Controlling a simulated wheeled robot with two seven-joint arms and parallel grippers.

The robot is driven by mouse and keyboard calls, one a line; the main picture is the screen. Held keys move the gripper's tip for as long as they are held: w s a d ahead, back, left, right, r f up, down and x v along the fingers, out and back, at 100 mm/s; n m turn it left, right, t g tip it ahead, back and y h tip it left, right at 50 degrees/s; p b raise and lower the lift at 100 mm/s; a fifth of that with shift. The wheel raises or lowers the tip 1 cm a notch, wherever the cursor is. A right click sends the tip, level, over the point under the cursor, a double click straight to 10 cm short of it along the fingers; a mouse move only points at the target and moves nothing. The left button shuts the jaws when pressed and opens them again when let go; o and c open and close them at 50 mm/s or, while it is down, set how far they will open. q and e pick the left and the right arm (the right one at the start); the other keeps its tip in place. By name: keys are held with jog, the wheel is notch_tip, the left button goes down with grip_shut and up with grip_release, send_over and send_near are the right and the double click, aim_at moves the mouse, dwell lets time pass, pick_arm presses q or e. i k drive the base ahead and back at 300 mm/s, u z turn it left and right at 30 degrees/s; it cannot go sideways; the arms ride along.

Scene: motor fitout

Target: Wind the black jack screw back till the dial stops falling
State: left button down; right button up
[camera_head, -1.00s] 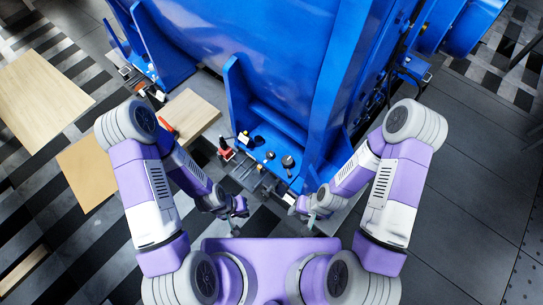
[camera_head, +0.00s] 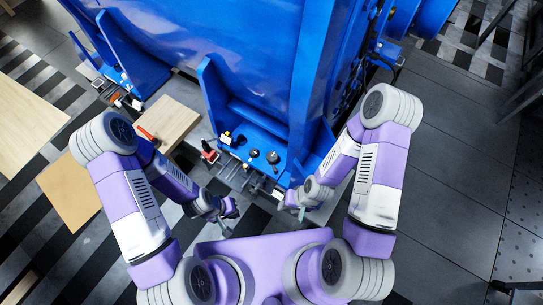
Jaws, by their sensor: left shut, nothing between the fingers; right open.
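The blue motor's foot (camera_head: 240,122) is ahead of me, with a dark round knob-like part (camera_head: 253,153) and a small round dial-like part on a stem (camera_head: 272,158) on it. Small metal and dark screw-like parts (camera_head: 250,172) show along the foot's near edge. They are too small to tell which is the black jack screw, and I cannot read the dial. My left gripper (camera_head: 230,212) is shut and empty, left of and short of the foot. My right gripper (camera_head: 290,206) is open, just in front of the foot's near right corner, apart from the screw-like parts as far as I can tell.
A red-and-black fixture (camera_head: 210,153) stands at the foot's left side. A wooden board (camera_head: 172,122) with a red-handled tool (camera_head: 147,133) lies further left. Larger wooden panels (camera_head: 25,115) are at the far left. The grey floor at the right is open.

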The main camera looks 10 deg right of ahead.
aim_at(273, 157)
jog(key=k, duration=0.5)
jog(key=u, duration=1.95)
jog(key=i, duration=1.2)
jog(key=z, duration=2.75)
jog(key=i, duration=0.5)
